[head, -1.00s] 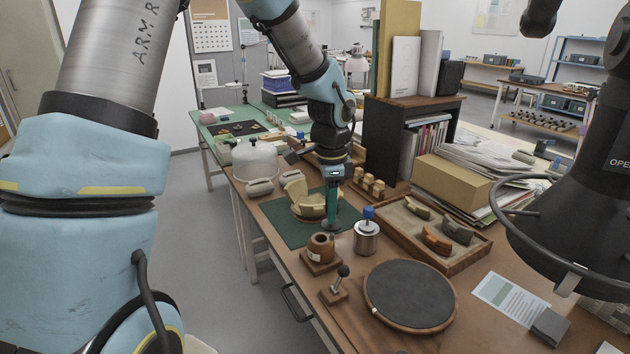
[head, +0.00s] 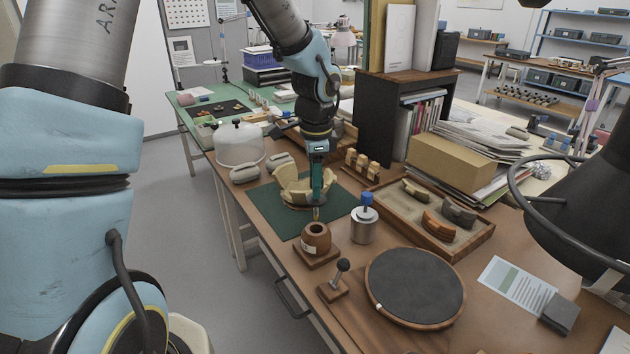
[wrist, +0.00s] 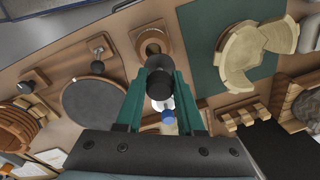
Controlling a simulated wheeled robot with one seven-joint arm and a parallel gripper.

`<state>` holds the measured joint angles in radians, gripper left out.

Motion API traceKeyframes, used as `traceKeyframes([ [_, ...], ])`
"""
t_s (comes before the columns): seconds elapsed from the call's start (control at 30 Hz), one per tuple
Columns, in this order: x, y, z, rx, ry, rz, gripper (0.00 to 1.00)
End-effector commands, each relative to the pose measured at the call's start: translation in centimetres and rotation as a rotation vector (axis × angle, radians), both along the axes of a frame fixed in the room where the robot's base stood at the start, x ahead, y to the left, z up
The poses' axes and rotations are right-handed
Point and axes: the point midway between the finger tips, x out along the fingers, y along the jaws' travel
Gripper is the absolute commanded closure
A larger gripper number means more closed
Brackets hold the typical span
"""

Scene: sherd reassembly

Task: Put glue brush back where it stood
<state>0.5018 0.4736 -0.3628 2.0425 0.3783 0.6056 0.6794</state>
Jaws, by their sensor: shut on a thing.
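My gripper (head: 318,196) is shut on the glue brush (head: 316,213), which points down above the desk. In the wrist view, the brush's dark round handle end (wrist: 159,84) shows between the green fingers; its bristles are hidden. Just below the brush in the head view is a round brown holder (head: 316,240) with a hole in its top, on a square wooden base. The holder also shows in the wrist view (wrist: 151,42), just beyond the handle. The brush tip appears above the hole and apart from it, though the exact gap is hard to tell.
A metal jar with a blue knob (head: 364,224) stands close right of the holder. A partly built pale pot (head: 293,190) sits on a green mat (head: 262,205) behind. A dark turntable (head: 415,287), a small black-knobbed tool (head: 336,281) and a sherd tray (head: 463,247) are nearby.

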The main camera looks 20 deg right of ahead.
Motion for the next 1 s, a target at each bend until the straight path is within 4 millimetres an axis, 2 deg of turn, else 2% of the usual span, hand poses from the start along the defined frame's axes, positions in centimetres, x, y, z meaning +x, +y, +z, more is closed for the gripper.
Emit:
traceKeyframes([
  [0.03, 0.0, 0.0, -0.6, 0.000, 0.000, 0.000, 1.00],
  [1.0, 0.0, 0.0, -6.1, 0.000, 0.001, 0.000, 1.00],
])
